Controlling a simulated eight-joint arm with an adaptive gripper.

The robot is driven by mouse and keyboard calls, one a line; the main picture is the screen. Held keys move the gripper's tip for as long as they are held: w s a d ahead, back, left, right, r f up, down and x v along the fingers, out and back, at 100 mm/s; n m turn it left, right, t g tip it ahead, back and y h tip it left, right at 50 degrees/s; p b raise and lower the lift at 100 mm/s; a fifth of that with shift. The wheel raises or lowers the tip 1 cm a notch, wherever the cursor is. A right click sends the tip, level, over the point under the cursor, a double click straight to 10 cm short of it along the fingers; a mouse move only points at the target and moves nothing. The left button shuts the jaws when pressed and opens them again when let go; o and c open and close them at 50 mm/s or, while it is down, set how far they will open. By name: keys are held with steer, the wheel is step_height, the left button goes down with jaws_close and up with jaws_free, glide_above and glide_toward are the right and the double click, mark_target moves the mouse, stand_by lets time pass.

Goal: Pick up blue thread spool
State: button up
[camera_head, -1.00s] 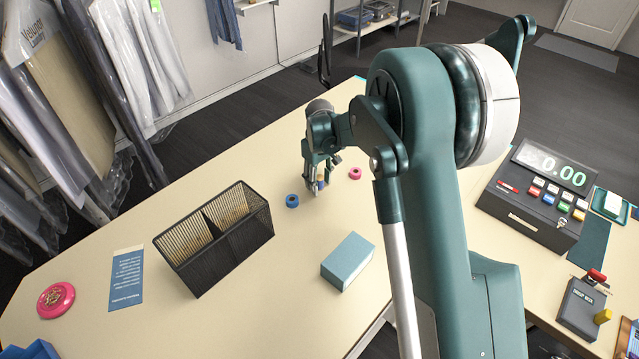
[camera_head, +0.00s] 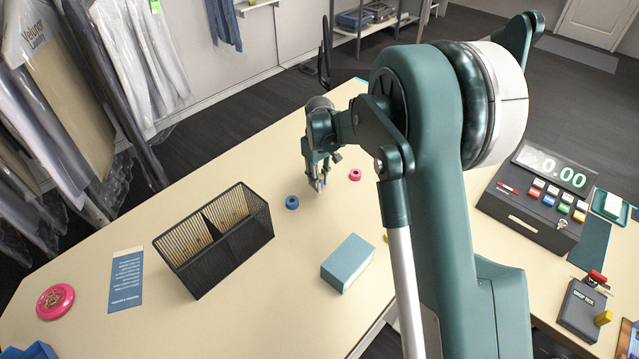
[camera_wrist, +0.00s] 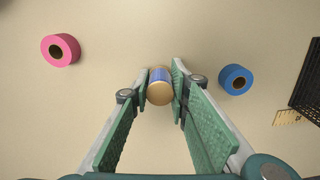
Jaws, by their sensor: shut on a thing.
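The blue thread spool (camera_wrist: 161,74) has tan ends and a blue thread band; in the wrist view it sits between the fingertips of my gripper (camera_wrist: 160,90). Both green finger pads press on its sides, so the gripper is shut on it. In the head view my gripper (camera_head: 317,183) points down at the tabletop, between a blue roll and a pink roll. The spool is mostly hidden there by the fingers. I cannot tell whether it touches the table.
A blue roll (camera_head: 292,202) and a pink roll (camera_head: 355,174) lie close on either side. A black mesh organizer (camera_head: 222,262) and a blue-grey box (camera_head: 347,262) stand nearer on the table (camera_head: 290,300). A cash register (camera_head: 533,200) is at the right.

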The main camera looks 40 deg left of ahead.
step_height(320, 180, up, 9)
steer(key=shift+f+b, duration=0.2)
steer(key=shift+b, duration=0.1)
stand_by(0.7)
